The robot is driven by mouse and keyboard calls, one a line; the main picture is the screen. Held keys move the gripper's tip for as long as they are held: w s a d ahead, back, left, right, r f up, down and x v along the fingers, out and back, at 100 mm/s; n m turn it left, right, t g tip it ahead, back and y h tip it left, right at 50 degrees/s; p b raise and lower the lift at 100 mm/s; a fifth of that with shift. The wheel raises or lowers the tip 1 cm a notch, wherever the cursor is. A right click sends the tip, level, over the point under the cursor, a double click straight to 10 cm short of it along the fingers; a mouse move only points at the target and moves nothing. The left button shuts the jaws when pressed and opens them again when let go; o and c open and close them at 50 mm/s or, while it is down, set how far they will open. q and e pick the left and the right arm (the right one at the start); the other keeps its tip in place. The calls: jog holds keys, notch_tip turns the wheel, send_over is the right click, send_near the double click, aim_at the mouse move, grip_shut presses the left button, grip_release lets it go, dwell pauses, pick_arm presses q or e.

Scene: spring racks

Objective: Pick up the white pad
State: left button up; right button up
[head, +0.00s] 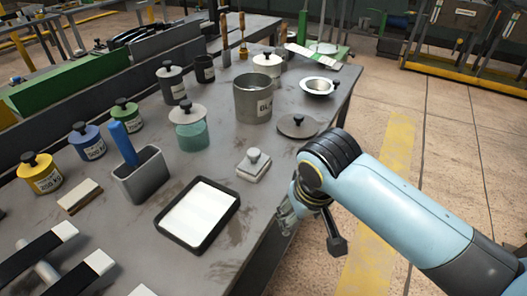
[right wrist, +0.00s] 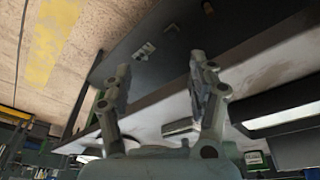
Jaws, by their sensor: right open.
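A white flat pad (head: 200,211) lies in a shallow black tray (head: 170,236) near the table's front edge. A smaller pale block with a round knob (head: 253,167) sits on the table behind and right of the tray. My right gripper (head: 311,226) is at the table's right edge, right of the tray and apart from it. In the right wrist view my right gripper (right wrist: 157,92) is open, its two fingers wide apart with nothing held between them. My left gripper is not in view.
Black bars with white ends (head: 85,272) lie at the lower left.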

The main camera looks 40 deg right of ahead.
jog(key=w+r+m, duration=0.1)
jog(key=w+m, duration=0.1)
jog(key=w+r+m+p, duration=0.1)
jog(key=w, duration=0.2)
jog(key=w+r+m, duration=0.2)
jog(key=w, duration=0.1)
jog(key=shift+d+r+m+g, duration=0.1)
jog(key=shift+m+g, duration=0.2)
jog(key=w+r+m+g+p, duration=0.2)
jog(key=w+r+m, duration=0.6)
jog(key=w+r, duration=0.15)
send_over(253, 152)
jog(key=a, duration=0.1)
jog(key=shift+m+h, duration=0.3)
notch_tip(253, 152, down, 5)
jog(key=shift+a+f, duration=0.1)
jog(key=f, duration=0.2)
jog(key=d+f+p, duration=0.1)
jog(key=f, duration=0.2)
jog(key=shift+d+f, duration=0.1)
jog(key=shift+d, duration=0.1)
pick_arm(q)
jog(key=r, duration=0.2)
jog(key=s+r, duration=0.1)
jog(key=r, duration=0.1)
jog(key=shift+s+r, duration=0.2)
pick_arm(e)
grip_shut()
